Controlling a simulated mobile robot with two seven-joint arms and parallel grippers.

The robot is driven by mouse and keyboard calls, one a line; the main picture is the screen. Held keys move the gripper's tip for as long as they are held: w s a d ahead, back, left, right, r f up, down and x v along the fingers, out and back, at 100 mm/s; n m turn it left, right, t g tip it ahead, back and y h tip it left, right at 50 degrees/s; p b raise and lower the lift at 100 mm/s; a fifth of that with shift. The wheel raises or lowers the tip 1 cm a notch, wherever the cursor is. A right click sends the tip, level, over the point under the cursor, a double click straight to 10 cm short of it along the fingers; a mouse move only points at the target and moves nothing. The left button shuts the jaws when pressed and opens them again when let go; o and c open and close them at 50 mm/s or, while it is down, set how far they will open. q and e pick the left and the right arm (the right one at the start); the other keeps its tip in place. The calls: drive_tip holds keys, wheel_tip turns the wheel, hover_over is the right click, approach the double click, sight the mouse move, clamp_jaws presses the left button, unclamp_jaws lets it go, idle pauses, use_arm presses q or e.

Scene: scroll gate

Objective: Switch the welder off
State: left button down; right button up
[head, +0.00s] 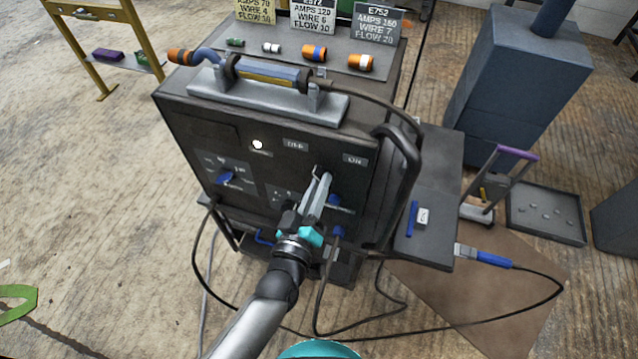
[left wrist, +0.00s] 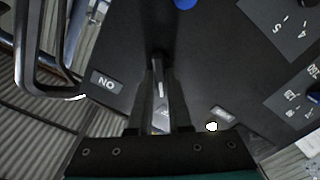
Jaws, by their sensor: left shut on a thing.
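The welder (head: 220,110) is a dark box with a front panel facing me. An "ON" label (head: 355,160) sits at the panel's upper right; it shows upside down in the left wrist view (left wrist: 106,82). A white lamp (head: 258,145) is lit at the upper left, also in the left wrist view (left wrist: 211,126). My left gripper (head: 318,186) is at the panel, shut on a slim silver switch lever (left wrist: 158,80), which lies between its fingers (left wrist: 160,100). The fingers and arm hide part of the panel. My right gripper is not in view.
A blue knob (head: 226,177) is on the panel's left. A torch (head: 270,76) rests on top of the welder, near colored parts and setting cards (head: 374,23). A black handle (head: 405,165) juts at the right. Cables (head: 375,322) lie on the floor.

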use_arm(q)
drive_tip(key=shift+n, duration=0.3)
drive_tip(key=c, duration=0.8)
unclamp_jaws()
drive_tip(key=shift+c, duration=0.2)
drive_tip(key=p+v, duration=0.1)
drive_tip(key=v, duration=1.4)
drive_tip(key=shift+s, duration=0.1)
